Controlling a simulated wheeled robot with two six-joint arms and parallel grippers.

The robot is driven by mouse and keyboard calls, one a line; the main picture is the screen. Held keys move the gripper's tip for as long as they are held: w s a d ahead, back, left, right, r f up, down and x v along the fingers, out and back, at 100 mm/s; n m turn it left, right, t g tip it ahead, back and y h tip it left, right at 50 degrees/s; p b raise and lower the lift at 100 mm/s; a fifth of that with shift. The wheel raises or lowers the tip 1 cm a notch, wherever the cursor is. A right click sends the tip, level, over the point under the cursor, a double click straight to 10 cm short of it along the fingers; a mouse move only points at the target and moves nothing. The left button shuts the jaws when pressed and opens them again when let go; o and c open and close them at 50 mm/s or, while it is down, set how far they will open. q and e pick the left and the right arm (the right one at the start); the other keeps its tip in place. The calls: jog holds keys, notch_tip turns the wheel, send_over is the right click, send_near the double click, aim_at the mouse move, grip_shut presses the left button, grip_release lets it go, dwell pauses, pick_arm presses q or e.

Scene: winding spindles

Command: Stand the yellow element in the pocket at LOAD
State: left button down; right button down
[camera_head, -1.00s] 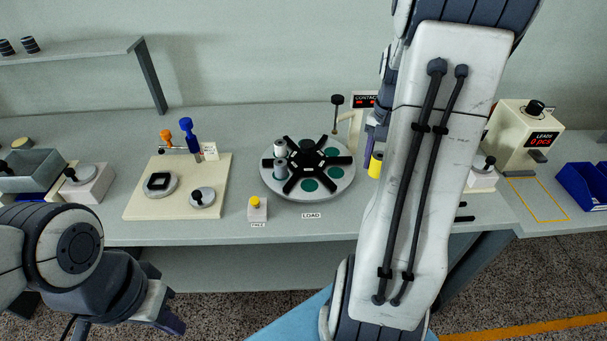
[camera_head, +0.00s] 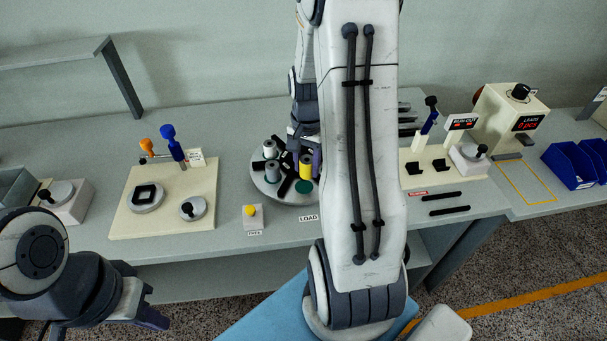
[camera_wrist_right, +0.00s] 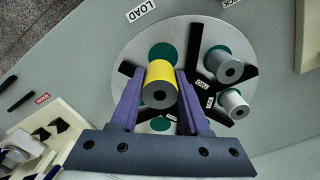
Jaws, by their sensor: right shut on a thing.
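The yellow element (camera_head: 306,166) is a cylinder with a dark centre hole. My right gripper (camera_wrist_right: 160,84) is shut on it, one purple finger on each side. In the right wrist view, the yellow element (camera_wrist_right: 160,76) is over the turntable (camera_wrist_right: 125,55) and partly covers the green pocket (camera_wrist_right: 163,52) closest to the LOAD label (camera_wrist_right: 141,10). In the head view that green pocket (camera_head: 304,187) shows just in front of the element. I cannot tell whether the element touches the disc. My left gripper (camera_head: 150,312) is low at the left; its jaws are unclear.
Two grey cylinders (camera_wrist_right: 223,66) (camera_wrist_right: 234,104) stand in other pockets between the black dividers. The FREE button box (camera_head: 252,217) is left of the LOAD label (camera_head: 308,218). My right arm hides the turntable's right part.

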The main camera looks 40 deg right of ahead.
aim_at(304, 177)
jog(key=shift+w+a+f, duration=0.15)
jog(key=shift+a+f, duration=0.05)
jog(key=shift+a, duration=0.05)
jog(key=shift+f, duration=2)
jog(key=shift+f, duration=0.15)
jog(key=c, duration=0.7)
grip_release()
